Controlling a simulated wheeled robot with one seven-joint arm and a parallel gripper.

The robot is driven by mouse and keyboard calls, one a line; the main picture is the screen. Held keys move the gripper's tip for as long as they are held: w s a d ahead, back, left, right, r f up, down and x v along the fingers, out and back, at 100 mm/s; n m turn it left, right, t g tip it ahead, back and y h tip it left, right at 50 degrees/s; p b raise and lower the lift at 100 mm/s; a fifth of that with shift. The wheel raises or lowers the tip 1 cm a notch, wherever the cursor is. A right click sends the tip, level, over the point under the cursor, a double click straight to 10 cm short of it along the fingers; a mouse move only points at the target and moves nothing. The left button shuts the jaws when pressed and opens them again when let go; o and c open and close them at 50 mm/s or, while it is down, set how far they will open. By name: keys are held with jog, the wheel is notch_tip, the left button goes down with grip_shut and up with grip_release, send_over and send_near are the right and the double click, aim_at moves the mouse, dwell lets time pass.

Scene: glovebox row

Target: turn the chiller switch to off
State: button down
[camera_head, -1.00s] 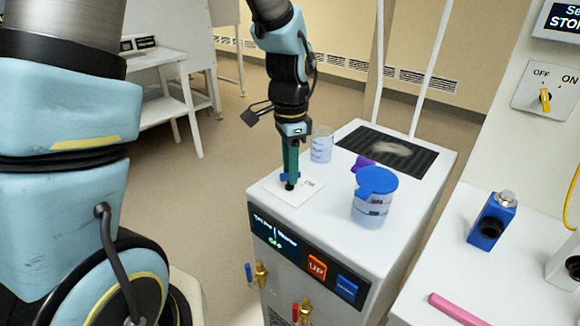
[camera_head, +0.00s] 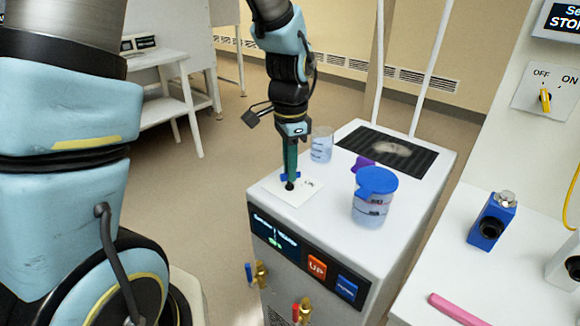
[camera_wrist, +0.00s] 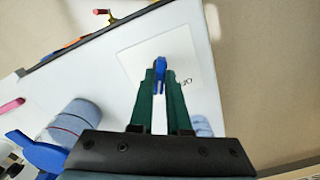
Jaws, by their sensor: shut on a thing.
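The chiller (camera_head: 330,200) is a white box with a dark front panel. On its top, near the left corner, is a white switch plate (camera_head: 306,194) with small lettering, partly hidden. A blue switch handle (camera_wrist: 161,68) stands on this plate, between my green fingers in the wrist view. My gripper (camera_head: 290,176) points down over the plate and is shut on the blue handle. The plate also shows in the wrist view (camera_wrist: 135,62), with part of a label right of the fingers. The handle's exact pointing direction is hard to tell.
A blue-lidded beaker (camera_head: 373,200), a clear beaker (camera_head: 321,146) and a purple object (camera_head: 362,162) stand on the chiller. At right, a bench holds a blue block (camera_head: 491,222) and a pink bar (camera_head: 463,309). A yellow OFF/ON switch (camera_head: 545,100) is on the wall panel.

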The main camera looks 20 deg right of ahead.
jog(key=shift+n+p, duration=0.35)
jog(key=shift+n, duration=2.15)
jog(key=c, duration=0.9)
grip_release()
notch_tip(320, 180, up, 11)
jog(key=shift+f+b, duration=0.1)
jog(key=shift+b, duration=0.5)
